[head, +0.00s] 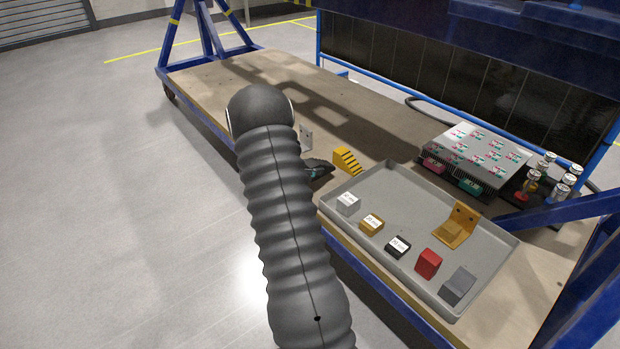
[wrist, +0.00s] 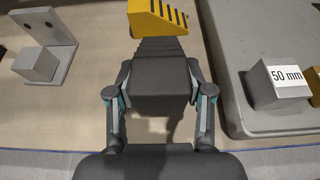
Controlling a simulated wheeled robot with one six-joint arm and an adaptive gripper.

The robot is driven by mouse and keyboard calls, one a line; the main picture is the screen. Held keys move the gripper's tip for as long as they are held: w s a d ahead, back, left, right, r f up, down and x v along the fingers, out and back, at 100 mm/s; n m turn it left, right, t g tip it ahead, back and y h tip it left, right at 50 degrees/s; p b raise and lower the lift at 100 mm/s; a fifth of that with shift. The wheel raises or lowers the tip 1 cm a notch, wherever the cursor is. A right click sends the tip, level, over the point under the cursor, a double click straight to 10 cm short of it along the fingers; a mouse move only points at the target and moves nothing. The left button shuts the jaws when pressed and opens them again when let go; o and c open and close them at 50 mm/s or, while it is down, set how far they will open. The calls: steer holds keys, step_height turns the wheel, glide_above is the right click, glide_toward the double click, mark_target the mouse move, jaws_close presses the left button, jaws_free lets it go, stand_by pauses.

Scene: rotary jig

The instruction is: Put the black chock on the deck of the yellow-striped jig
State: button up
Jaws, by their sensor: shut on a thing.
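The jig is a large blue frame (head: 205,28) with yellow bands on its legs. Its deck (head: 215,78) is a long, flat wooden board low in the frame. In the wrist view, my gripper (wrist: 158,72) is shut on the black chock (wrist: 160,88), a dark block with a ridged far end, with one finger on each side. The chock is over the deck; I cannot tell whether it touches the wood. In the head view my arm hides most of the gripper, and only dark parts show beside the yellow chock.
A yellow chock with black steps (head: 346,161) stands just beyond the held chock. A grey bracket (wrist: 62,28) is to the left. A grey tray (head: 410,200) with several blocks lies to the right. A finned box (head: 478,150) and cans are farther right. The deck's far left is clear.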

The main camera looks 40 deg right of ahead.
steer(key=shift+a+f+b, duration=0.1)
steer(key=shift+f+b, duration=0.2)
steer(key=shift+f, duration=1.75)
steer(key=shift+f, duration=0.1)
steer(key=o, duration=1.4)
steer(key=shift+c, duration=0.2)
